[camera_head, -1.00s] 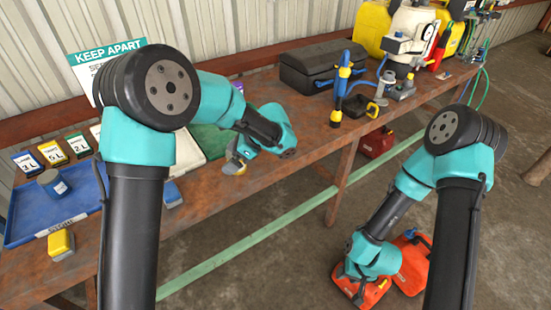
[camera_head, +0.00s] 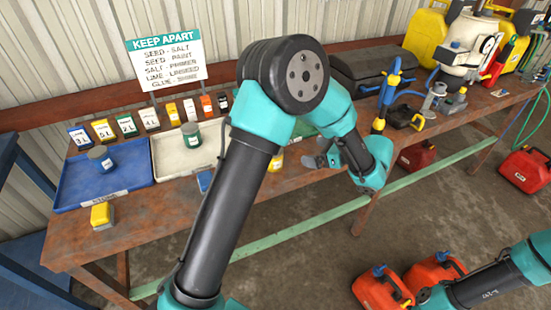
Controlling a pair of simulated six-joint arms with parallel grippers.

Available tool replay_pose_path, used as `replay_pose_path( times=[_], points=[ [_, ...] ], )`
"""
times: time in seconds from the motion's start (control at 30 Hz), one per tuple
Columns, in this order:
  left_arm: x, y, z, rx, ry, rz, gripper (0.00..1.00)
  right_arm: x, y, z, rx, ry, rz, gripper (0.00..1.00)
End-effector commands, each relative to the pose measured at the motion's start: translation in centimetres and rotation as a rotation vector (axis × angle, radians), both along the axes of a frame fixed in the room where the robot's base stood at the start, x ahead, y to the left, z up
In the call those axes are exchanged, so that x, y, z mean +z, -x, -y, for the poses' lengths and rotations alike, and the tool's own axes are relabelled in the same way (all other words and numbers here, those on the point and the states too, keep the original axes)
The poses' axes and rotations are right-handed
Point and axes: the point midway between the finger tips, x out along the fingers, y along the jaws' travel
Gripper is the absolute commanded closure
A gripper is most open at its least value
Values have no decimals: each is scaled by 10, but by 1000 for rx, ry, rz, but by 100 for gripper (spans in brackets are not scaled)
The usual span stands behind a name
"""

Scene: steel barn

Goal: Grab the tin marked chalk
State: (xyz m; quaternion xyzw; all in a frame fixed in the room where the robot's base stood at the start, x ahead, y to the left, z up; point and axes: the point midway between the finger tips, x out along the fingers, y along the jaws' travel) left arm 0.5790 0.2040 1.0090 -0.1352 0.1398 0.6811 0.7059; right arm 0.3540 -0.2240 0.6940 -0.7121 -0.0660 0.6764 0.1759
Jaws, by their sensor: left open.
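A blue-grey tin (camera_head: 100,158) with a pale label stands in the blue tray (camera_head: 75,192). A green tin (camera_head: 191,135) with a pale label stands in the white tray (camera_head: 170,170). A yellow object (camera_head: 278,161), partly hidden, is just right of my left arm. The tin labels are too small to read, so I cannot tell which is marked chalk. My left gripper (camera_head: 320,160) is open at the bench's front edge, to the right of both tins and apart from them. My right gripper (camera_head: 424,296) shows small and dark beside the red cans, its jaws unclear.
A KEEP APART sign (camera_head: 167,62) stands behind a row of coloured cards. A yellow block (camera_head: 102,215) lies on the front of the rusty bench (camera_head: 150,225). My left arm covers part of the bench. A black case (camera_head: 360,72) and pump gear stand farther right. Red cans (camera_head: 382,290) are on the floor.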

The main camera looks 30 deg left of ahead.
Motion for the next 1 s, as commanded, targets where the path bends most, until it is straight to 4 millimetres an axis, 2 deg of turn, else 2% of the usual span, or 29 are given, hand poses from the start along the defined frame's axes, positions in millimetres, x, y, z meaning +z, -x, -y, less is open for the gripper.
replay_pose_path(
  times=[0.7,1.0],
  points=[
    [-43,-3,-103,3,1,-2,0,0,0,0,0,0,0,57],
    [-45,-4,-109,1,1,0,0,0,0,0,0,0,0,57]
  ],
)
